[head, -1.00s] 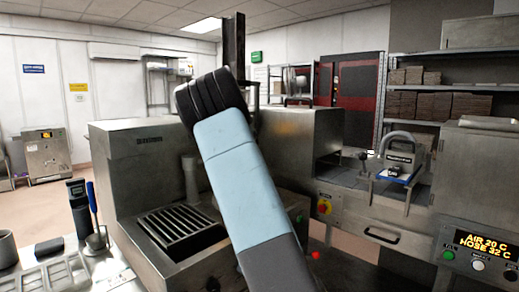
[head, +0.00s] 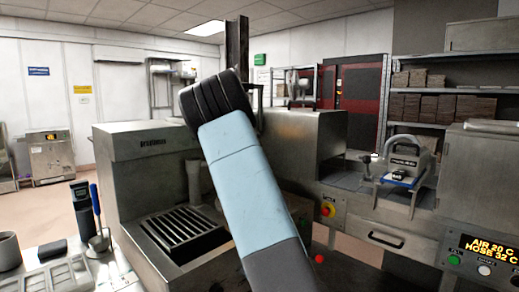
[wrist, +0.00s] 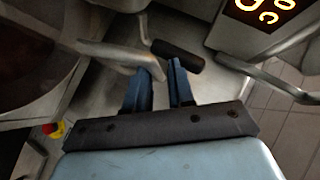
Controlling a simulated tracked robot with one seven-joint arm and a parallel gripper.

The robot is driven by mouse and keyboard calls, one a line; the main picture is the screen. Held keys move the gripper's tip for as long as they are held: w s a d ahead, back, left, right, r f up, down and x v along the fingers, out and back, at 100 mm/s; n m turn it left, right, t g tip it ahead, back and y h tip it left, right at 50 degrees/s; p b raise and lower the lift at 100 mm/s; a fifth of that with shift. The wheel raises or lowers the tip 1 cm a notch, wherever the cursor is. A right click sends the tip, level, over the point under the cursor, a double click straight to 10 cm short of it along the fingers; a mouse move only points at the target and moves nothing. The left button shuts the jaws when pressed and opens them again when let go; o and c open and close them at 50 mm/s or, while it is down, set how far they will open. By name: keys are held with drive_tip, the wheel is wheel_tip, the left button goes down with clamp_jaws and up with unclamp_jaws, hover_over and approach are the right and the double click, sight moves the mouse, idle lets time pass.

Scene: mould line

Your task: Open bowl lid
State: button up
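My gripper (wrist: 160,68) shows in the wrist view with its two blue fingers apart and nothing clearly held between them. A pale curved metal handle (wrist: 115,56) reaches from the left to the left fingertip; I cannot tell whether they touch. A black cylindrical grip (wrist: 178,55) on a thin bent rod lies just beyond the right fingertip. A dark brown rounded area edged by grey metal (wrist: 25,55) at the left may be the bowl or its lid, only partly in view. In the head view my arm hides the gripper, and I cannot make out the bowl lid.
A steel machine with a slotted grate (head: 180,228) stands left of my arm. A control panel with a lit display (head: 488,245) is at the right. A red and yellow knob (head: 328,209) sits on the middle machine. A curved rail (wrist: 275,82) lies right of the gripper.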

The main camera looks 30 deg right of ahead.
drive_tip(key=v, duration=1.3)
drive_tip(key=shift+s+r, duration=0.2)
idle(0.5)
drive_tip(key=shift+f, duration=0.1)
drive_tip(key=s+a+f+n+g+y, duration=0.2)
drive_tip(key=s+a+f+n+y, duration=0.15)
drive_tip(key=s+f+y, duration=0.5)
drive_tip(key=s+a+n+g, duration=0.1)
drive_tip(key=s+a+n, duration=0.3)
drive_tip(key=s, duration=0.9)
drive_tip(key=s+a+r+n+g+h, duration=0.1)
drive_tip(key=s+a+n, duration=0.4)
drive_tip(key=s, duration=0.8)
drive_tip(key=s+a+n+g, duration=0.1)
drive_tip(key=s+a+n, duration=0.4)
drive_tip(key=s, duration=0.8)
drive_tip(key=shift+s+r+n+g+h, duration=0.25)
drive_tip(key=shift+r+n+g+h, duration=0.15)
drive_tip(key=shift+n, duration=0.25)
